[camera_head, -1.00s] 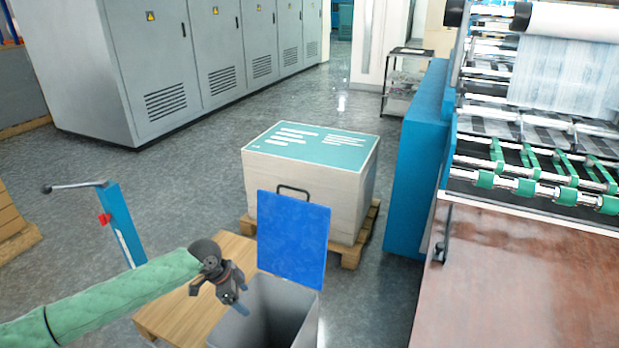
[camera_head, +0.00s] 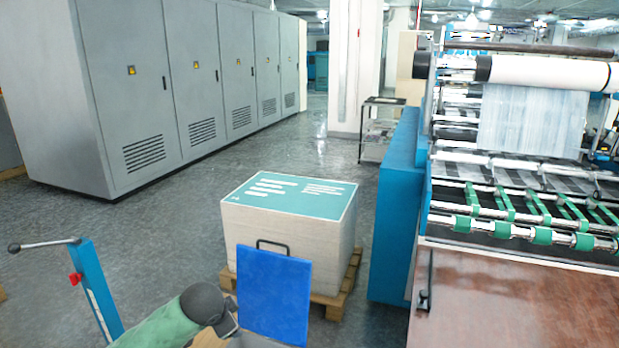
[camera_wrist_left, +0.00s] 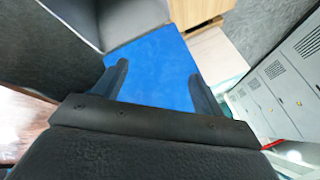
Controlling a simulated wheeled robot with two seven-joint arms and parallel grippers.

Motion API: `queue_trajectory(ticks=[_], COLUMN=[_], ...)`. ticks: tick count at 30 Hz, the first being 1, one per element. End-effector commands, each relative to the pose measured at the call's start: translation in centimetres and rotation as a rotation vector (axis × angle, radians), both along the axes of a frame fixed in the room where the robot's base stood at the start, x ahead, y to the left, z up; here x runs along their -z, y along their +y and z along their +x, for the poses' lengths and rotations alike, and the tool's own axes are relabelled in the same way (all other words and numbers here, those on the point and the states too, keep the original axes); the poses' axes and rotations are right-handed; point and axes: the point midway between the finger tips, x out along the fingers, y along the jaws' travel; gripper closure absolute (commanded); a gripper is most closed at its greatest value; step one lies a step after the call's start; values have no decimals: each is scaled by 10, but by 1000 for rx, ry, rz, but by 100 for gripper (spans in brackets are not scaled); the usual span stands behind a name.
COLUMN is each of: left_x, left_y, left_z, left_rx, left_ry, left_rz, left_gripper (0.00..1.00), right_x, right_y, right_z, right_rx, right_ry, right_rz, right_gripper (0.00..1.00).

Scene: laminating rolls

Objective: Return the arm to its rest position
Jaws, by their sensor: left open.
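My left arm, with its green sleeve, comes in at the bottom of the head view. Its dark wrist shows there, but the fingers are mostly cut off by the lower edge. In the left wrist view my left gripper (camera_wrist_left: 158,74) is open, its two dark fingers apart with nothing held between them. The blue lid (camera_head: 273,296) stands raised just right of the wrist in the head view. The blue lid (camera_wrist_left: 155,60) also fills the space beyond the fingers in the wrist view. My right gripper is not in view.
A grey bin (camera_wrist_left: 130,16) adjoins the lid. Behind the lid, a boxy stack with a green top (camera_head: 290,195) sits on a wooden pallet (camera_head: 333,305). A blue post with a handle (camera_head: 95,290) stands left of my arm. The laminating machine (camera_head: 520,215) is at right; grey cabinets (camera_head: 140,90) stand at left.

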Motion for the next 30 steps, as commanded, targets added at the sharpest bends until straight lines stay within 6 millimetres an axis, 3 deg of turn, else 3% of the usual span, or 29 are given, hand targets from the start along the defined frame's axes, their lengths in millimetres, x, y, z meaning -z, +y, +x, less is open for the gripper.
queue_trajectory(ticks=[6,14,23,30], left_x=[-17,-15,7,36], left_y=[-30,-42,-44,-45], left_z=[-35,-84,-147,-206], left_rx=[-95,-219,-354,-456], left_ry=[-67,-75,-11,95], left_rz=[-88,-184,-282,-351], left_gripper=[30,30,30,30], right_x=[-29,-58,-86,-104], right_y=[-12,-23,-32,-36], right_z=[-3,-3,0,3], right_rx=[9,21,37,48], right_ry=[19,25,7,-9], right_rz=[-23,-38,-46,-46], right_gripper=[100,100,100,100])
